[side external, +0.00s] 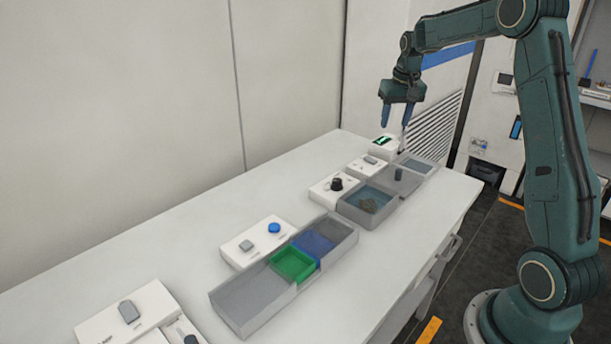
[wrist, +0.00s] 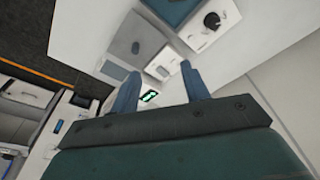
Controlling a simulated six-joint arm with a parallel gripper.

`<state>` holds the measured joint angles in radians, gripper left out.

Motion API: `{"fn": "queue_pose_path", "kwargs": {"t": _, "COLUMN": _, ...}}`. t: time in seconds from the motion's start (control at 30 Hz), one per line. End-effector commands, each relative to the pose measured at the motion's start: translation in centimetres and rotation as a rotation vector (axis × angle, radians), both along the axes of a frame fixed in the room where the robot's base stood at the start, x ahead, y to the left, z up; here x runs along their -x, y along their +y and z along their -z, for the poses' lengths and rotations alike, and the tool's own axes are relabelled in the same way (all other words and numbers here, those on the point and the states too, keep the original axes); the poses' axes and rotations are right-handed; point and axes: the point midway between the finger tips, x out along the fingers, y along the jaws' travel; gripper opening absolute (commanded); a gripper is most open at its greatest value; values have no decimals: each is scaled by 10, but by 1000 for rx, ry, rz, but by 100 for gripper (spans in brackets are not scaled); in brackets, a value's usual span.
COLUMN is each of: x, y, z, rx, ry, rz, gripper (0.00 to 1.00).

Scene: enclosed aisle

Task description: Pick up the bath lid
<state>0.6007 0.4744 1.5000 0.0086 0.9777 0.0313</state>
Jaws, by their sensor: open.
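My gripper (side external: 397,121) is open and empty, fingers pointing down, above the far end of the bench. In the wrist view its two fingers (wrist: 160,82) are spread apart. Below and nearer lies a grey square top with a dark upright handle (side external: 399,174), which looks like the bath lid; the handle also shows in the wrist view (wrist: 135,47), ahead and left of the fingers.
A white box with a black knob (side external: 336,184), a white box with a grey button (side external: 370,161) and a green display (side external: 382,141) stand beside the baths. A long tray (side external: 225,300) with green and blue bins is nearer.

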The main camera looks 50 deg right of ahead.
Motion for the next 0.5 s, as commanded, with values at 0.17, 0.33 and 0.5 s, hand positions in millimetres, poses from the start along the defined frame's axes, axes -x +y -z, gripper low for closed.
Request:
{"fn": "queue_pose_path", "kwargs": {"t": 0.17, "x": -3, "y": -48, "z": 39, "rx": -22, "ry": 30, "rz": 72, "gripper": 46}}
{"fn": "queue_pose_path", "kwargs": {"t": 0.33, "x": -1, "y": -81, "z": 67, "rx": -36, "ry": 45, "rz": 121, "gripper": 46}}
{"fn": "queue_pose_path", "kwargs": {"t": 0.5, "x": 1, "y": -96, "z": 81, "rx": -42, "ry": 53, "rz": 144, "gripper": 46}}
